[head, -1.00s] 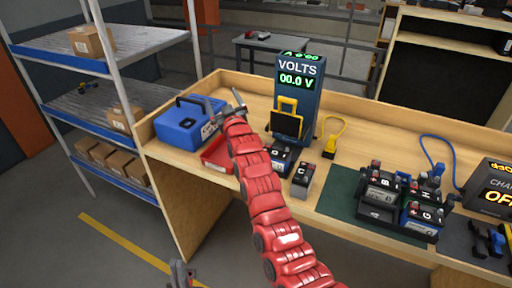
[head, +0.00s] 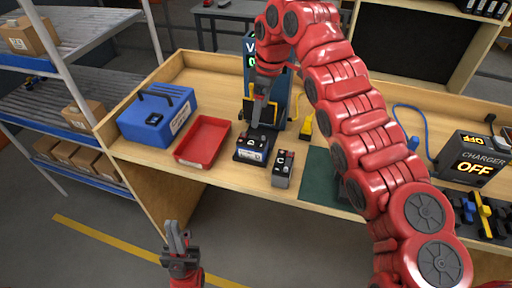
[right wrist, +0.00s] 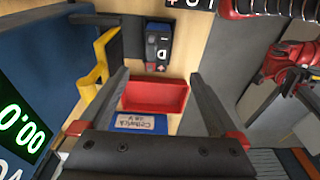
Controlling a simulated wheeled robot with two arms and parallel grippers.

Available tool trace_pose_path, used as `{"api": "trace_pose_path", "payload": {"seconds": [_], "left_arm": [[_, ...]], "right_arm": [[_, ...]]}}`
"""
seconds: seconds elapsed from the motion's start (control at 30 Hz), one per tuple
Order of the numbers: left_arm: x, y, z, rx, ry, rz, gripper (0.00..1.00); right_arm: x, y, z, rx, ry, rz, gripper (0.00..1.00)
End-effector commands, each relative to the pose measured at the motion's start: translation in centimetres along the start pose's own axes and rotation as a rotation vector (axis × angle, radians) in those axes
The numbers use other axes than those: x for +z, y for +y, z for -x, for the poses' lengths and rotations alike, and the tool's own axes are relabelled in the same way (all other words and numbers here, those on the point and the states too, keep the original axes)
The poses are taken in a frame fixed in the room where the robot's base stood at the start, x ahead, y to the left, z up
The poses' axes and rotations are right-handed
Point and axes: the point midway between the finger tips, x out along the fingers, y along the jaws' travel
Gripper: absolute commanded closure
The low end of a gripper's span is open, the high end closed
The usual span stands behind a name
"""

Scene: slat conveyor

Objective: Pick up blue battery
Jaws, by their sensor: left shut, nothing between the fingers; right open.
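A blue battery marked D (head: 250,147) stands on the bench in front of the voltmeter, right of the red tray. It also shows in the right wrist view (right wrist: 158,45), beyond the fingertips. My right gripper (head: 259,108) points down close to the battery's far upper side, in front of the voltmeter. In the right wrist view its fingers (right wrist: 158,78) are wide apart with nothing between them. My left gripper (head: 176,236) is shut and empty, low in front of the bench. A grey battery marked C (head: 283,169) stands right of D, close beside it.
The red tray (head: 203,141) is empty, beside a blue case (head: 157,117). The voltmeter (head: 283,100) stands behind the batteries. A green mat (head: 319,180) lies to the right, partly hidden by my right arm. A charger (head: 472,158) reads OFF.

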Motion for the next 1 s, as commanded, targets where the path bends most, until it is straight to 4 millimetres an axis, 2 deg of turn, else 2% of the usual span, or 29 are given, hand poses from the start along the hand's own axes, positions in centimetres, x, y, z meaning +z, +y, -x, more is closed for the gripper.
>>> {"api": "trace_pose_path", "payload": {"seconds": [0.6,0.83,1.0], "left_arm": [[-0.5,-0.1,-3.0,0.000,0.000,0.000,1.00],[-0.6,-0.2,-3.6,0.000,0.000,0.000,1.00],[-0.9,-0.3,-5.5,0.000,0.000,0.000,1.00]], "right_arm": [[-0.3,0.0,-9.2,-0.004,0.007,-0.002,0.03],[-0.2,0.1,-10.8,-0.002,0.004,-0.003,0.03],[-0.3,0.5,-12.5,-0.004,0.003,-0.001,0.03]]}}
